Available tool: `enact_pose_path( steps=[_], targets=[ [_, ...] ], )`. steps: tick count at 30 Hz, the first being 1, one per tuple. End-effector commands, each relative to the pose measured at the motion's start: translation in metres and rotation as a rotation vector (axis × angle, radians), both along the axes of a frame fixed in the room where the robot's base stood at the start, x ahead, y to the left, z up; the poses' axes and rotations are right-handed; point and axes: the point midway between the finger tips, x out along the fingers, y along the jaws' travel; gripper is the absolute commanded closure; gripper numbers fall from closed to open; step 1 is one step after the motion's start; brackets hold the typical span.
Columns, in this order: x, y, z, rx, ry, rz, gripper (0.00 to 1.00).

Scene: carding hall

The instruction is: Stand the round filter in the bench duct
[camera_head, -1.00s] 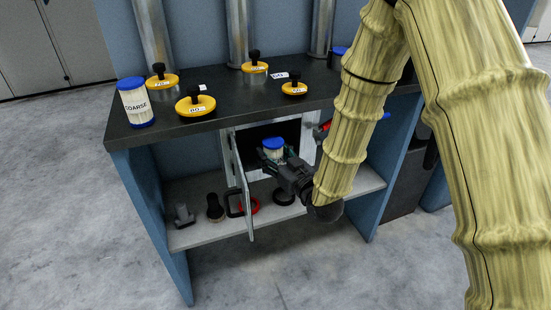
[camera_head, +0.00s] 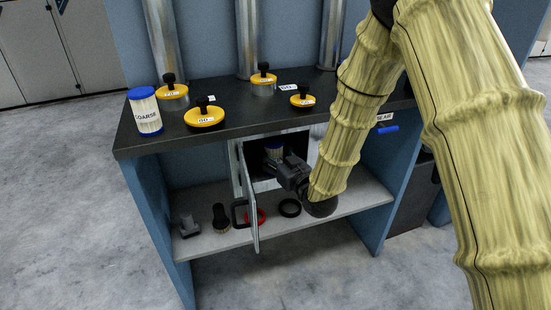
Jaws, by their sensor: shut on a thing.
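My gripper (camera_head: 278,166) reaches into the opening from the right and is shut on the filter. Its fingertips are dark and partly hidden in shadow. The duct's door (camera_head: 250,195) stands open on the left, swung toward me. Whether the filter touches the floor of the box cannot be seen.
A filter marked COARSE (camera_head: 145,112) stands on the worktop (camera_head: 232,124) at left. Several yellow caps with black knobs, such as this one (camera_head: 204,115), sit there. The lower shelf (camera_head: 225,240) holds a brush (camera_head: 219,217), a red ring (camera_head: 255,215) and a black ring (camera_head: 290,208).

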Motion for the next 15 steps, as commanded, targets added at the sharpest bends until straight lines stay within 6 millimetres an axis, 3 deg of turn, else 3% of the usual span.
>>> enact_pose_path(
  steps=[15],
  targets=[
    [0.029,0.010,0.000,0.002,-0.001,0.000,0.79]
  ],
)
